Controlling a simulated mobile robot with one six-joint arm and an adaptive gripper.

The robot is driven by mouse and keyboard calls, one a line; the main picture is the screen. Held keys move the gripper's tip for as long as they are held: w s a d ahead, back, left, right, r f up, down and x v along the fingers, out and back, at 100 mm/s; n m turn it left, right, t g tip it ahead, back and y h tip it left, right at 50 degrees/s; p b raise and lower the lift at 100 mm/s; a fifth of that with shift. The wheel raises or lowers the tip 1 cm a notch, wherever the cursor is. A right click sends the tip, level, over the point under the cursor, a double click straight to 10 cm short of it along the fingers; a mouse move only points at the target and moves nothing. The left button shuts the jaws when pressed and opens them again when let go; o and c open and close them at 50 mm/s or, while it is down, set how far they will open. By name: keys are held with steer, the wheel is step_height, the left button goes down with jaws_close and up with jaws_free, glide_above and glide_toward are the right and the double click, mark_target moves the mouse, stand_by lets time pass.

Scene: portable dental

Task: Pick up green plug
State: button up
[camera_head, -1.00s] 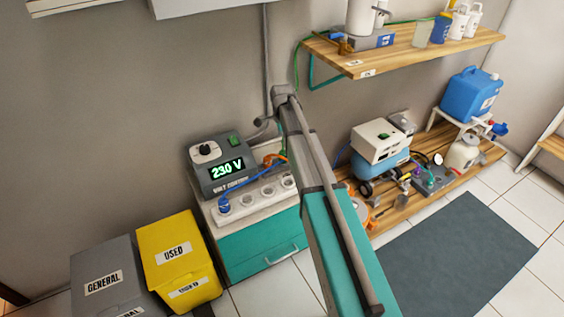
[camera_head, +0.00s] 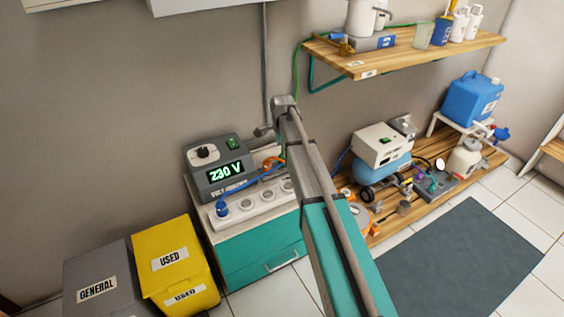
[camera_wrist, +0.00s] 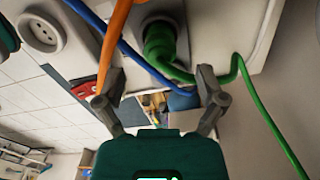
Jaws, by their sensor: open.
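The green plug (camera_wrist: 158,42) shows at the top middle of the wrist view, in the white socket strip (camera_wrist: 215,25), with its green cable (camera_wrist: 262,108) curving off to the right. My gripper (camera_wrist: 161,78) is open, with one finger on each side below the plug and nothing clearly held between them. In the head view the green plug is hidden, and my arm covers that end of the socket strip (camera_head: 245,209). Green cable (camera_head: 296,68) runs down the wall there.
An orange cable (camera_wrist: 112,45) and a blue cable (camera_wrist: 130,55) pass close to the fingers in the wrist view. The voltage box (camera_head: 217,166) reading 230 V stands behind the strip. A blue plug (camera_head: 221,208) sits at the strip's left end.

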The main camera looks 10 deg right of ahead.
mark_target(283, 159)
steer(key=shift+f+b, duration=2.55)
steer(key=shift+f, duration=0.05)
jaws_close()
steer(key=shift+r, duration=0.2)
step_height(283, 159, up, 3)
steer(key=p, duration=0.3)
steer(key=shift+f, duration=0.1)
steer(key=s+r+p, duration=1)
steer(key=s, duration=0.4)
steer(key=shift+d, duration=0.25)
steer(key=shift+f, duration=0.15)
